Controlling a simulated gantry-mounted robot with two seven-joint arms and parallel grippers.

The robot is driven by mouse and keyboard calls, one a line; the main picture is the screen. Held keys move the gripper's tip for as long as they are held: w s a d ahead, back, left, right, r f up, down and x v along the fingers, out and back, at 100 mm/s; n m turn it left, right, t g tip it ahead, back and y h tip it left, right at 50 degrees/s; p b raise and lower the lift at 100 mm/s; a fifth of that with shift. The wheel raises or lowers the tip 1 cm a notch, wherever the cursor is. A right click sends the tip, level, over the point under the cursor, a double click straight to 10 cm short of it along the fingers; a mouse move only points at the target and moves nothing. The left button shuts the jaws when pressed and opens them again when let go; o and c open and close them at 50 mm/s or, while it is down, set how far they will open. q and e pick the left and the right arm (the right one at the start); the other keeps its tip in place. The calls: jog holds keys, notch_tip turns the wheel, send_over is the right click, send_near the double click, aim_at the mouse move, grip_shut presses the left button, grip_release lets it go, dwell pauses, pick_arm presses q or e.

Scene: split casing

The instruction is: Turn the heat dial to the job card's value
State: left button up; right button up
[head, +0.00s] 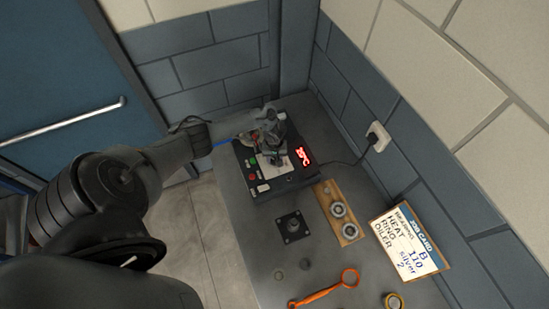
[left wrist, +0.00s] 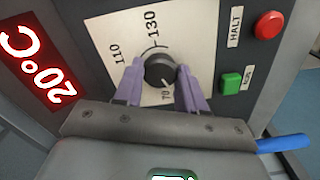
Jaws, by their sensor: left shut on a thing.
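The heat dial (left wrist: 160,70) is a dark round knob on a pale scale plate (left wrist: 150,25) marked 70, 110 and 130. My left gripper (left wrist: 160,85) has its two purple fingers on opposite sides of the knob and is shut on it. In the head view the left gripper (head: 272,152) is over the black heater unit (head: 282,188) and hides most of the dial. Where the knob's pointer stands is not clear. The job card (head: 410,243) lists bearing B, heat 110, ring silver, oiler 2. The red display (left wrist: 40,70) reads 20°C. My right gripper is not in view.
A red HALT button (left wrist: 268,25) and a green button (left wrist: 231,83) sit beside the dial. A wall closes the right side.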

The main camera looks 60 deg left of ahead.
pick_arm(q)
jog(key=m+p, duration=0.1)
jog(key=m, duration=0.5)
jog(key=shift+m, duration=0.4)
jog(key=m, duration=0.3)
jog(key=shift+m, duration=0.4)
jog(key=m, duration=0.3)
jog(key=shift+m, duration=0.3)
jog(key=m+b, duration=0.1)
jog(key=m, duration=0.2)
jog(key=shift+f+m, duration=0.1)
jog(key=shift+m, duration=0.2)
jog(key=m+b, duration=0.1)
jog(key=m, duration=0.2)
jog(key=shift+m, duration=0.3)
jog(key=m+b, duration=0.2)
jog(key=m, duration=0.2)
jog(key=shift+m+b, duration=0.65)
jog(key=shift+m, duration=0.95)
